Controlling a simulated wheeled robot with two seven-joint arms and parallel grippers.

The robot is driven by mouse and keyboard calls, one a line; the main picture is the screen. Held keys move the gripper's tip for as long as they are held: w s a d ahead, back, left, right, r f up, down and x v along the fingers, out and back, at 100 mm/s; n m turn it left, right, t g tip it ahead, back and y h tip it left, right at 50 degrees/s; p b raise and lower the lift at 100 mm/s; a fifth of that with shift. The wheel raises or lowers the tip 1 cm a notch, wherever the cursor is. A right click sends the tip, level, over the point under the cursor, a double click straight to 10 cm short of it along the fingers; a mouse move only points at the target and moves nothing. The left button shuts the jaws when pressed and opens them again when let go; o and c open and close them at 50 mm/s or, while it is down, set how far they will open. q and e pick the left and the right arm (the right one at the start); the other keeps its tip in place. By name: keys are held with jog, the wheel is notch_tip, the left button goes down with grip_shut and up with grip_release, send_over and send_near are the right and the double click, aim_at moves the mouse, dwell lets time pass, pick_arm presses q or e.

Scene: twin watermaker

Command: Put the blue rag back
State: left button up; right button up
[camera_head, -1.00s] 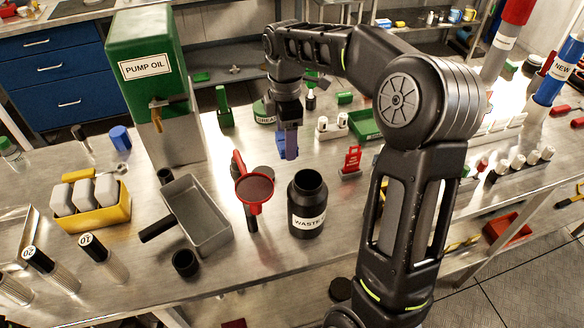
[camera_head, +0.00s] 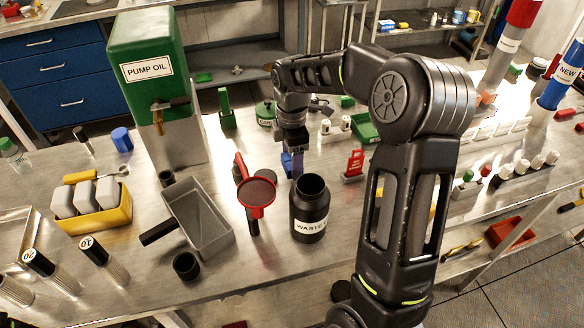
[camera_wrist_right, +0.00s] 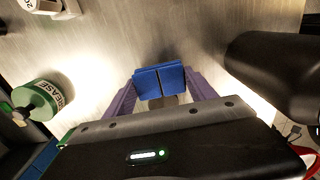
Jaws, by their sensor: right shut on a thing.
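My right gripper (camera_head: 292,168) is beside the black WASTE jar (camera_head: 309,215), on its far side and low over the metal bench. In the right wrist view its two purple fingers (camera_wrist_right: 160,95) are shut on the blue rag (camera_wrist_right: 160,79), which shows as a folded blue piece with a dark line down its middle. In the head view a bit of the blue rag (camera_head: 287,160) shows by the fingers. I cannot tell whether it touches the bench. My left gripper is not in view.
A red sign (camera_head: 354,164) stands to the right. The green GREASE tin (camera_wrist_right: 41,98) and the dark jar (camera_wrist_right: 275,75) flank the gripper in the wrist view.

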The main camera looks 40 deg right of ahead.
jog(key=shift+f, duration=1.8)
jog(key=shift+f, duration=0.2)
jog(key=o, duration=1.5)
jog(key=shift+r, duration=0.1)
notch_tip(320, 180, up, 12)
jog(key=shift+r, duration=0.1)
